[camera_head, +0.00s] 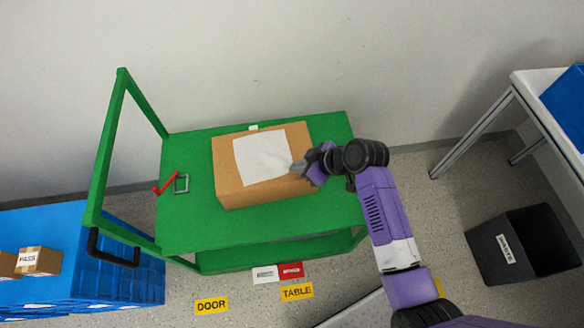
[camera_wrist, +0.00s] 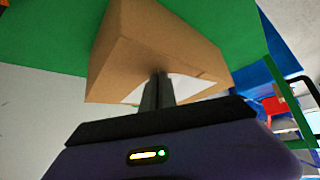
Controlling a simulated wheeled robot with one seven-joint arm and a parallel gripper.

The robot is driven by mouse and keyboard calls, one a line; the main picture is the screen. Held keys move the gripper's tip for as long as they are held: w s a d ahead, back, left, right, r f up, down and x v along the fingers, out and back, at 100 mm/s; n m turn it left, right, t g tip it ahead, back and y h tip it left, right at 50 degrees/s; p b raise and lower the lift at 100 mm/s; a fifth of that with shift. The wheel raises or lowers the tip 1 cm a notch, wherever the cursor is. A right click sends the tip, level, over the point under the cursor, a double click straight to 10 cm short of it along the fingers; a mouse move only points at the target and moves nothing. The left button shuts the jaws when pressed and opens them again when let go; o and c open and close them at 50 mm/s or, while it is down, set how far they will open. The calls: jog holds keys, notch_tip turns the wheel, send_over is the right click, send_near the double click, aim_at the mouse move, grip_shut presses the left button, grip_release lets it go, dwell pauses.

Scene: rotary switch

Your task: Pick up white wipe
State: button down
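The white wipe (camera_head: 258,155) lies on top of a brown cardboard box (camera_head: 232,190), which stands on a green cart (camera_head: 190,225). The wipe looks mostly flat, with slight creases towards its right side. My gripper (camera_head: 298,167) comes in from the right, its fingertips at the wipe's right edge. In the wrist view the two dark fingers (camera_wrist: 158,90) are close together, looking shut, over the box top. The wipe shows on both sides of them (camera_wrist: 195,88). The fingers hide the contact spot, so I cannot tell whether cloth is pinched between them.
A red handle (camera_head: 166,182) and a small grey square frame (camera_head: 181,184) are on the cart's left part. The cart's green upright frame (camera_head: 107,150) rises at left. Blue crates (camera_head: 110,275) stand at lower left. A black bin (camera_head: 520,245) and a table (camera_head: 535,85) are at right.

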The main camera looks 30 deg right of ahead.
notch_tip(320, 180, up, 12)
jog(key=p, duration=1)
notch_tip(320, 180, up, 18)
jog(key=p, duration=0.1)
jog(key=shift+p, duration=0.4)
